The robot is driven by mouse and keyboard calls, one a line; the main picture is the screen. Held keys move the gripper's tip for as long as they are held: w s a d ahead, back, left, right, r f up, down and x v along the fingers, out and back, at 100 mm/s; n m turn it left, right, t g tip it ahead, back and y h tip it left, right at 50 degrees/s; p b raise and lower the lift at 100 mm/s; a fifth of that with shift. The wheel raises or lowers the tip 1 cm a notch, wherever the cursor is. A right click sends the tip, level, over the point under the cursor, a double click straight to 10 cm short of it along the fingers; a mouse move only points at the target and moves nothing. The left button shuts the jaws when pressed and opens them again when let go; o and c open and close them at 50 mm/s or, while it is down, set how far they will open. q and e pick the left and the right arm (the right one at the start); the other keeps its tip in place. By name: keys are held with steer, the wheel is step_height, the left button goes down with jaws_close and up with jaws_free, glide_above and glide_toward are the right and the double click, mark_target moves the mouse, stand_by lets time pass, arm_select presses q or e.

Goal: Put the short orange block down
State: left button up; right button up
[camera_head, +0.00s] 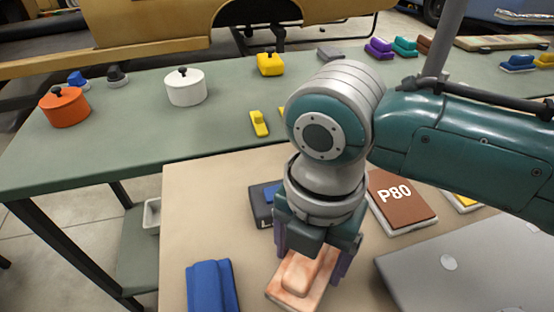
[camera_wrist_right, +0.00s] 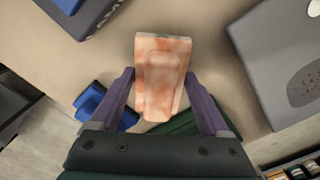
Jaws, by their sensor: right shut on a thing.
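The short orange block (camera_head: 300,279), mottled orange and cream with a raised middle, is at the front of the beige tabletop (camera_head: 210,190) in the head view. My right gripper (camera_head: 311,262) points down over it and is shut on it, with purple fingers at its sides. In the right wrist view the block (camera_wrist_right: 162,75) shows between the fingers of the gripper (camera_wrist_right: 163,95), its far end sticking out past them. I cannot tell whether its underside touches the tabletop. My left gripper is not in view.
A blue block (camera_head: 211,288) lies to the left, and a dark case (camera_head: 262,206) is behind my gripper. A brown P80 block (camera_head: 402,199) and a grey flat case (camera_head: 470,265) are to the right. A green bench (camera_head: 140,135) behind holds pots and small blocks.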

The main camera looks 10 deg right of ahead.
step_height(320, 180, down, 2)
steer(key=shift+f, duration=0.15)
